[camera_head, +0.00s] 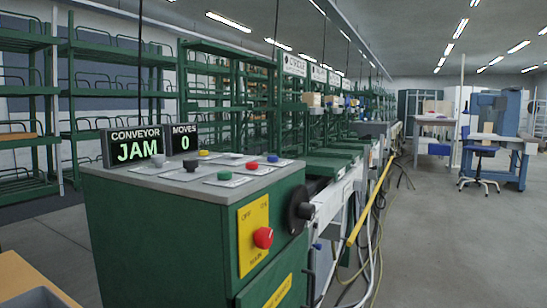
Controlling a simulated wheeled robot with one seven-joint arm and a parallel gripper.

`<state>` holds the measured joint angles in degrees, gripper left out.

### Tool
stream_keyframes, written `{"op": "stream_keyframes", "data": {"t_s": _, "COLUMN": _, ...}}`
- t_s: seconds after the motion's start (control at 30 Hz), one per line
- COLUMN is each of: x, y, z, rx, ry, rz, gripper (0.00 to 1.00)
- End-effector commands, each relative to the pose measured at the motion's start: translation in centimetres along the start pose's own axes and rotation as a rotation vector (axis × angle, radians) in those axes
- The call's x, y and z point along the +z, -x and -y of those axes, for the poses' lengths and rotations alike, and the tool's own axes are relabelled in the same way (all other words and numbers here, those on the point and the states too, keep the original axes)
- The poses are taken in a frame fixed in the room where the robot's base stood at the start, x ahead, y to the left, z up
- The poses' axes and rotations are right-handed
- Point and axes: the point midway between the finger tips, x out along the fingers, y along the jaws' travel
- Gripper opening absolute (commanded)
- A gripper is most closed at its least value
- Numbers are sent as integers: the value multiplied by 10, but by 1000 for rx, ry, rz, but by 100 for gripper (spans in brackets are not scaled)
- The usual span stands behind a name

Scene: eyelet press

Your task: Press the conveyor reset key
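A green control cabinet (160,238) with a grey top stands at the left front. Its top carries several coloured keys: yellow (204,154), grey (158,160), black (190,165), green (224,175), red (252,166) and blue (272,158). Their labels are too small to read, so I cannot tell which is the conveyor reset key. A display (137,146) at the back of the top reads "CONVEYOR JAM", and a smaller one (185,138) reads "MOVES 0". My gripper is not in view.
The cabinet front has a red main switch knob (263,237) on a yellow plate and a black handwheel (300,210). A conveyor line with a yellow rail (371,198) runs back. Green racks (115,90) stand behind. An orange-brown surface (32,280) shows bottom left. The right floor (450,250) is open.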

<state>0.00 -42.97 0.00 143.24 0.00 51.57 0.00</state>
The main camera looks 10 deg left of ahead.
Motion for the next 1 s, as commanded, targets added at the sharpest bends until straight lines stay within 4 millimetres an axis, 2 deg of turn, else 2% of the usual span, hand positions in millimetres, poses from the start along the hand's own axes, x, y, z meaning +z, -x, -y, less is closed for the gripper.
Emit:
{"op": "stream_keyframes", "data": {"t_s": 0.07, "x": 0, "y": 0, "z": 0, "rx": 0, "ry": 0, "rz": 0, "gripper": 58}}
{"op": "stream_keyframes", "data": {"t_s": 0.5, "x": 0, "y": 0, "z": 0, "rx": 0, "ry": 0, "rz": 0, "gripper": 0}}
{"op": "stream_keyframes", "data": {"t_s": 1.0, "x": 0, "y": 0, "z": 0, "rx": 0, "ry": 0, "rz": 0, "gripper": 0}}
